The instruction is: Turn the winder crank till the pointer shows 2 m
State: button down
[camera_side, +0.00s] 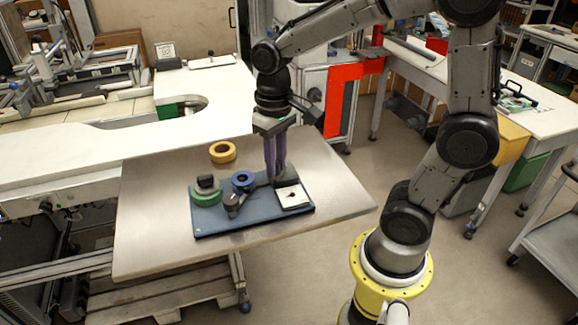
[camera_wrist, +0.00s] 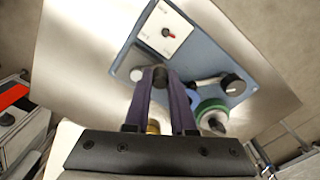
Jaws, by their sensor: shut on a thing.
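The winder's blue base (camera_side: 230,223) lies on a metal board; it also shows in the wrist view (camera_wrist: 205,42). My gripper (camera_side: 277,184), with purple fingers pointing down, is over the base between the blue reel (camera_side: 243,180) and the white dial card (camera_side: 296,201). In the wrist view my gripper (camera_wrist: 160,82) is shut on a dark upright knob, the crank handle (camera_wrist: 160,72). The dial card (camera_wrist: 180,20) has a small red pointer (camera_wrist: 169,32); its marks are too small to read. The fingers partly hide the crank and blue reel.
A green reel (camera_side: 205,200) with a dark top sits at the base's left. A grey arm with a black knob (camera_wrist: 232,83) lies near it. A loose yellow reel (camera_side: 222,152) lies behind the base. The board's front left (camera_side: 150,240) is clear.

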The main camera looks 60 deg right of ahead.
jog(key=shift+w+d, duration=0.1)
jog(key=shift+w+d, duration=0.15)
jog(key=shift+w, duration=0.5)
jog(key=shift+w+d, duration=0.45)
dwell(0.4)
jog(key=shift+w+d, duration=0.25)
jog(key=shift+d, duration=0.4)
